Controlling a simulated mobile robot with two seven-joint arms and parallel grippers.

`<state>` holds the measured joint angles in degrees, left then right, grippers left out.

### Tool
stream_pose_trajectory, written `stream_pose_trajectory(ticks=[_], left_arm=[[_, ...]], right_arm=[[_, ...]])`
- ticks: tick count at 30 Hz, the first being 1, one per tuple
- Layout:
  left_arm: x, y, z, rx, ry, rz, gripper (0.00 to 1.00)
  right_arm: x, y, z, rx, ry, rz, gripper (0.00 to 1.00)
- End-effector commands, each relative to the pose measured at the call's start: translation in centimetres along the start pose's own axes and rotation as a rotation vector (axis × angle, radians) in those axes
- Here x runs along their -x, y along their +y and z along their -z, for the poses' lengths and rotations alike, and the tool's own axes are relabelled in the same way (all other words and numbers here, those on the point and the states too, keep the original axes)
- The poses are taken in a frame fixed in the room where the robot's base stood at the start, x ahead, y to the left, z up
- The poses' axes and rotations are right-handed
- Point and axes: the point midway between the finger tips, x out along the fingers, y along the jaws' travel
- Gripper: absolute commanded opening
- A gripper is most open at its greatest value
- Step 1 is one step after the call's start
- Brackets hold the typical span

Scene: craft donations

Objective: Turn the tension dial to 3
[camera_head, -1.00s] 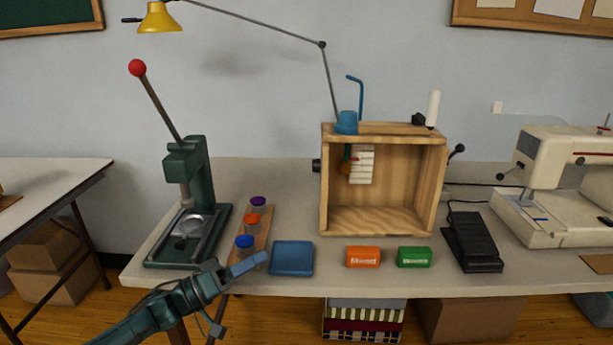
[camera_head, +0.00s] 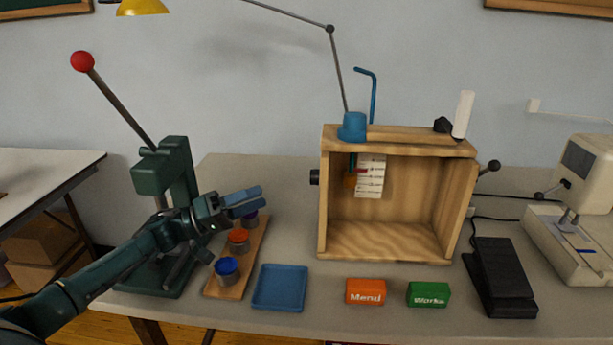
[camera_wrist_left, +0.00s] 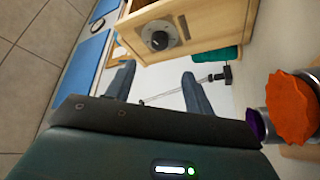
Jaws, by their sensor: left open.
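The tension dial is a black round knob (camera_head: 314,177) on the left outer wall of the wooden box (camera_head: 322,220). In the left wrist view the dial (camera_wrist_left: 159,37) shows face-on, with a pale pointer or centre; its numbers are too small to read. My left gripper (camera_head: 258,198) is open and empty, left of the box and apart from the dial, with its fingers pointing toward it. In the left wrist view the gap between the fingertips (camera_wrist_left: 158,72) lies just below the dial. My right gripper is not in view.
A wooden rack (camera_head: 221,289) with jars stands under my left gripper, beside the green press (camera_head: 174,172). A blue tray (camera_head: 280,288), orange block (camera_head: 365,291) and green block (camera_head: 428,294) lie in front. A black pedal (camera_head: 499,278) and sewing machine (camera_head: 588,230) are at right.

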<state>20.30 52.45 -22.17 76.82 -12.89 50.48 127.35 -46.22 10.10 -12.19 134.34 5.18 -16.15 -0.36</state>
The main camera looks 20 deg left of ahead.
Motion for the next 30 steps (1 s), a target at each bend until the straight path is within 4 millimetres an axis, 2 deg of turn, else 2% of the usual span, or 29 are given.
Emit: stream_pose_trajectory(ticks=[9, 15, 21, 30], left_arm=[[-6.7, 0.2, 0.1, 0.0, 0.002, -0.006, 0.53], [-10.1, 0.1, 0.1, 0.0, 0.002, -0.004, 0.53], [-11.6, 0.1, 0.0, 0.001, 0.001, -0.001, 0.53], [-11.8, 0.1, 0.0, 0.0, 0.001, 0.0, 0.53]], right_arm=[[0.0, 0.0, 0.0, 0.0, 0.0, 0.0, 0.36], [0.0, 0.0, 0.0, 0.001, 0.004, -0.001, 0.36], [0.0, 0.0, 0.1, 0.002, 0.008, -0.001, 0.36], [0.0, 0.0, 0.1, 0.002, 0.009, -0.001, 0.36]])
